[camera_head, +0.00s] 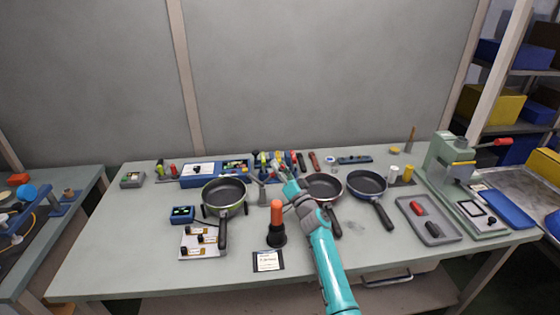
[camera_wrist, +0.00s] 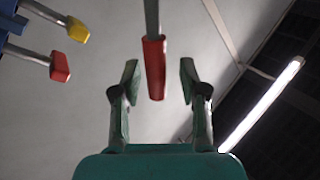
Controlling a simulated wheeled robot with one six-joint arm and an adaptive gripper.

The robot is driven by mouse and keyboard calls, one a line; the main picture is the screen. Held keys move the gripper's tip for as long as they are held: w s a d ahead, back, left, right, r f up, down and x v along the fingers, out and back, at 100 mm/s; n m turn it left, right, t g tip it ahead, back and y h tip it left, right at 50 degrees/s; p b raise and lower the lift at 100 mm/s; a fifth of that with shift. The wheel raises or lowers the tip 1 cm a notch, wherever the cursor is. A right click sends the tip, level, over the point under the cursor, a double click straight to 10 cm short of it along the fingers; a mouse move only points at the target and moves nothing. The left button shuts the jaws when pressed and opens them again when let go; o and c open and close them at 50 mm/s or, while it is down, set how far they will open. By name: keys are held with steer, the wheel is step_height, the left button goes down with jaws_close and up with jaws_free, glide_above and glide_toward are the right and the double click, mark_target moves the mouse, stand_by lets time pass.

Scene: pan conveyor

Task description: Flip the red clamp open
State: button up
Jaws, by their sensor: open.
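In the wrist view a red-handled grey lever (camera_wrist: 154,68), which looks like the red clamp's handle, hangs down from the top of the picture. My gripper (camera_wrist: 160,82) is open, and the red end shows between its two fingers, with a gap on each side. I cannot tell how far it is in depth. In the head view my gripper (camera_head: 288,190) is at the back middle of the bench, in front of a cluster of coloured tools. My arm and gripper hide the clamp's base there, and the clamp cannot be picked out clearly.
A yellow-tipped lever (camera_wrist: 78,30) and another red-tipped lever (camera_wrist: 60,68) are at the wrist view's left. Pans (camera_head: 210,201), (camera_head: 324,178), (camera_head: 366,177) flank my arm. An orange-topped upright handle (camera_head: 276,218) stands close left. Bare bench (camera_head: 130,240) lies front left.

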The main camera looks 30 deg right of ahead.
step_height(320, 180, up, 10)
steer(key=shift+f, duration=0.25)
stand_by(0.3)
